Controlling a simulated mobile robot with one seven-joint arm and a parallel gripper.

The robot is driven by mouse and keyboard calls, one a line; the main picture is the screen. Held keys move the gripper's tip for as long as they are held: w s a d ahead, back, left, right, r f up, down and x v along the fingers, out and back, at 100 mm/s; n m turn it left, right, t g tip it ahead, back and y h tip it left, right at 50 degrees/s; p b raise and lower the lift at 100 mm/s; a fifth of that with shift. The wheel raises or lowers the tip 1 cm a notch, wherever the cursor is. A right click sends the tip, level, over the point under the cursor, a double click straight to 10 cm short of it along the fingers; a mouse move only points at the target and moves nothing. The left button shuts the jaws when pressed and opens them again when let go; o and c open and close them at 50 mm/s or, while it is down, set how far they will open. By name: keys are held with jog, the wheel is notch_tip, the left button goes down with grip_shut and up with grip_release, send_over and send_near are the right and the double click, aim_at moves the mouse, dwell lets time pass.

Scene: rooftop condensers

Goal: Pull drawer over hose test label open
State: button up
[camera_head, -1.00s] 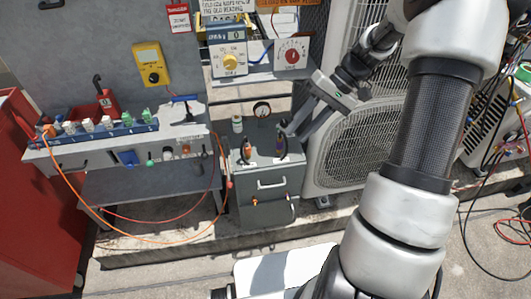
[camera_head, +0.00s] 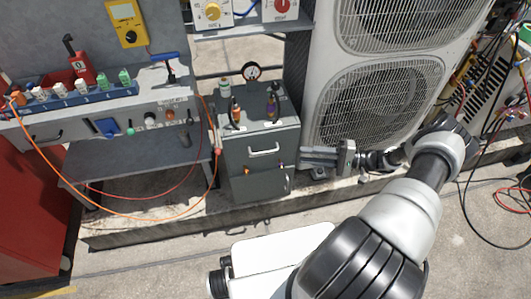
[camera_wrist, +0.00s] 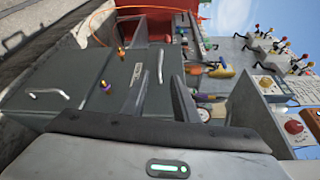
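A grey cabinet (camera_head: 236,147) stands left of the condenser. Its top drawer has a pale bar handle (camera_head: 263,151) and looks closed. In the wrist view, turned sideways, the same handle (camera_wrist: 160,65) shows beside a small pale label (camera_wrist: 136,72), too small to read. Below are two small fittings, one of them orange (camera_wrist: 122,57), and a second handle (camera_wrist: 48,93) on the lower front. My gripper (camera_head: 304,157) is at the cabinet's right side, at about handle height, apart from the handle. Its fingers look spread and empty.
The condenser (camera_head: 375,105) rises close behind my gripper. An orange hose (camera_head: 150,217) loops left of the cabinet, below a workbench (camera_head: 100,125). The concrete in front is clear.

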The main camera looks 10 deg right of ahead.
aim_at(266, 152)
jog(key=x, duration=1.5)
jog(key=shift+a, duration=0.15)
jog(key=shift+c, duration=0.2)
grip_shut()
dwell(0.6)
